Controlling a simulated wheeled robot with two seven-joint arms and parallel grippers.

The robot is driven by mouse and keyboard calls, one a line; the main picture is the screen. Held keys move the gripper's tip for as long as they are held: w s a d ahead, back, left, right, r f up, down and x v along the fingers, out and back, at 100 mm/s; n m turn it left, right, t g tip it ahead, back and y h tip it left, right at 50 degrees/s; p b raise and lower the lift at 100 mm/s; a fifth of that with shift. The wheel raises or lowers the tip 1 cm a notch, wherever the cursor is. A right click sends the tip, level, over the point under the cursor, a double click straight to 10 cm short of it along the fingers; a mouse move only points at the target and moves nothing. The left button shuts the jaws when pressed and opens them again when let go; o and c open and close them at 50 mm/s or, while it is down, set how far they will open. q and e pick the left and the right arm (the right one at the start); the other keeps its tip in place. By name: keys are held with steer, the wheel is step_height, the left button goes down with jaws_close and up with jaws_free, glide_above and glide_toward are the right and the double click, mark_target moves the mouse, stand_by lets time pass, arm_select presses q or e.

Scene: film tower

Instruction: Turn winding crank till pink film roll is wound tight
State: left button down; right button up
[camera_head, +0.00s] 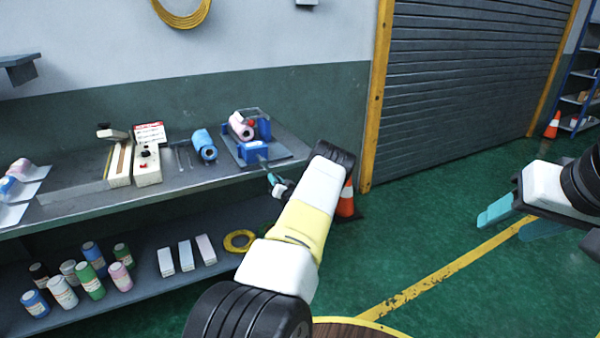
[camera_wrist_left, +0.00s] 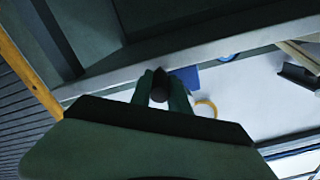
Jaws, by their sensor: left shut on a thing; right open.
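The pink film roll (camera_head: 238,124) sits in the blue winding stand (camera_head: 252,151) near the right end of the bench. The crank is on the stand's front side, largely hidden by my left gripper and arm. My left gripper (camera_head: 274,180) is at the bench's front edge by the stand. In the left wrist view its two fingers (camera_wrist_left: 162,90) are closed around a dark round knob (camera_wrist_left: 160,80), which looks like the crank handle. My right gripper (camera_head: 510,222) is open and empty over the green floor, away from the bench.
A blue roll (camera_head: 204,144) and a cream device (camera_head: 147,165) stand left of the winder on the bench (camera_head: 75,208). Several bottles and a yellow ring (camera_head: 239,240) are on the lower shelf. An orange cone (camera_head: 346,200) stands close beyond my left arm.

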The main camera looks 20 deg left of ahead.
arm_select(q)
steer(key=s+a+r+m, duration=0.2)
steer(key=s+a+m, duration=0.4)
steer(key=m, duration=1.1)
steer(key=shift+s+r, duration=0.35)
steer(key=shift+s, duration=0.25)
steer(key=shift+a, duration=0.1)
steer(key=c, duration=1.3)
jaws_free()
steer(key=shift+r, duration=0.1)
steer(key=shift+o, duration=0.2)
steer(key=v, duration=0.8)
